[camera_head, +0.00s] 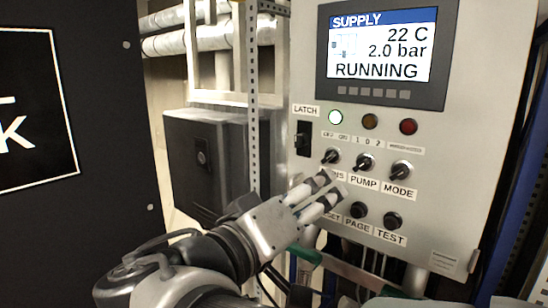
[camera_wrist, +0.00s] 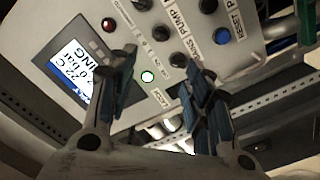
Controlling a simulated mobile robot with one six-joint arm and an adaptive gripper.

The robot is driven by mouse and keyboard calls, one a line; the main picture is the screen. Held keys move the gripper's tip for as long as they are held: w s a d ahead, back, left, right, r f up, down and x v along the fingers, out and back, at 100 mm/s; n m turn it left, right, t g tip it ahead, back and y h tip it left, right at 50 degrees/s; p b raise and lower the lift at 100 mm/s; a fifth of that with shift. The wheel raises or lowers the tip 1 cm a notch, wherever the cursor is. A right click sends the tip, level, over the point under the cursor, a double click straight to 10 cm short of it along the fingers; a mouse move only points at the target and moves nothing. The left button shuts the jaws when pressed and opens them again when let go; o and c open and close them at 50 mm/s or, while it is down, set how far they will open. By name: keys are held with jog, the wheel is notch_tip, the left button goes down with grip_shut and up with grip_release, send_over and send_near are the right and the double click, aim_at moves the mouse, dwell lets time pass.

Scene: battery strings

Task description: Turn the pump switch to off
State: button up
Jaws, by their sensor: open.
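The pump switch (camera_head: 363,162) is a black rotary knob in the middle of a row of three on the light grey control panel, above its PUMP label (camera_head: 363,183). Small marks "1 0 2" sit above it. Its handle looks slanted, but its exact position is too small to read. In the wrist view the pump switch (camera_wrist: 160,33) shows beyond the fingertips. My gripper (camera_head: 328,188) is open and empty, with its fingers below and left of the pump switch, partly covering the left switch's label. In the wrist view my gripper (camera_wrist: 166,64) has its fingers apart, not around the pump switch.
The left switch (camera_head: 331,156) and MODE switch (camera_head: 401,170) flank the pump switch closely. Buttons PAGE (camera_head: 358,210) and TEST (camera_head: 392,220) sit below. The display (camera_head: 381,50) reads RUNNING, 22 C, 2.0 bar. A white lamp (camera_head: 336,117) is lit. A dark box (camera_head: 205,165) stands left.

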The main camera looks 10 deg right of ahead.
aim_at(359, 167)
jog(key=p+x, duration=0.2)
jog(key=x, duration=1.5)
jog(key=shift+w+d, duration=0.1)
jog(key=shift+c, duration=0.2)
jog(key=c, duration=1)
jog(key=shift+f+n+b, duration=0.15)
jog(key=shift+n+b, duration=0.15)
jog(key=shift+b, duration=0.05)
jog(key=n+b, duration=0.2)
jog(key=n, duration=0.1)
jog(key=shift+n+b, duration=0.35)
jog(key=shift+n, duration=0.05)
jog(key=shift+n+b, duration=0.65)
jog(key=shift+n, duration=1.45)
